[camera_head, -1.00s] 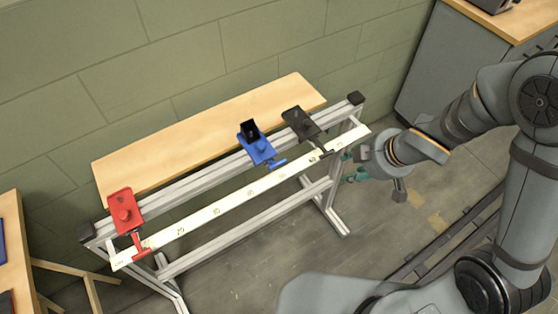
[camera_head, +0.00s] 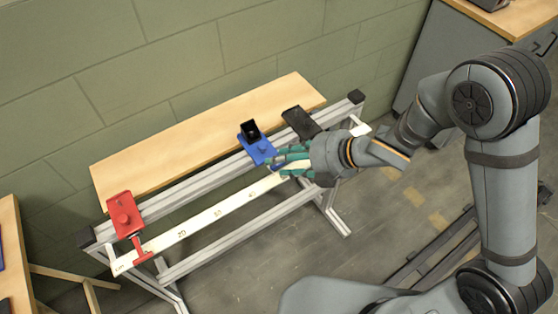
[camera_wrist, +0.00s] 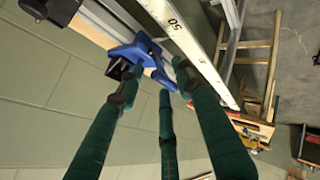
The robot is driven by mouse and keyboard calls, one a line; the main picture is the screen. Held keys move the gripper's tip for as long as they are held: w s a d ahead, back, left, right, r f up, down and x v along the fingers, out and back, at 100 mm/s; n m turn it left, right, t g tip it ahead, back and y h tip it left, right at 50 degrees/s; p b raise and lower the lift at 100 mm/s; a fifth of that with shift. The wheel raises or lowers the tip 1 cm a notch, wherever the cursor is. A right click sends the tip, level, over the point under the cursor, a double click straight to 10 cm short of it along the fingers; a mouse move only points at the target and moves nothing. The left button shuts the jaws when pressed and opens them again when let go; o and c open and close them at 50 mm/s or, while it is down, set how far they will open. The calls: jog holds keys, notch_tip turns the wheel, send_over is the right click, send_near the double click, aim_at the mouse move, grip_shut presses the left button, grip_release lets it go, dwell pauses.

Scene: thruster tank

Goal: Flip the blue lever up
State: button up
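The blue lever's base (camera_head: 258,150) is mounted on the frame's rail, with a black block at its back. My gripper (camera_head: 288,160) is at its right front side, and its green fingers cover the handle in the head view. In the wrist view the blue lever (camera_wrist: 133,50) lies just beyond the fingertips. Its handle reaches down between the spread fingers of my gripper (camera_wrist: 155,80). The fingers are apart and look open; whether any of them touches the handle I cannot tell.
A red lever (camera_head: 125,215) is at the left end of the frame and a black lever (camera_head: 300,122) is just right of the blue one. A white numbered ruler strip (camera_head: 205,219) runs along the front. A wooden board (camera_head: 190,130) lies behind.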

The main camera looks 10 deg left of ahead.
jog(key=shift+x, duration=0.95)
jog(key=shift+c, duration=1.4)
grip_shut()
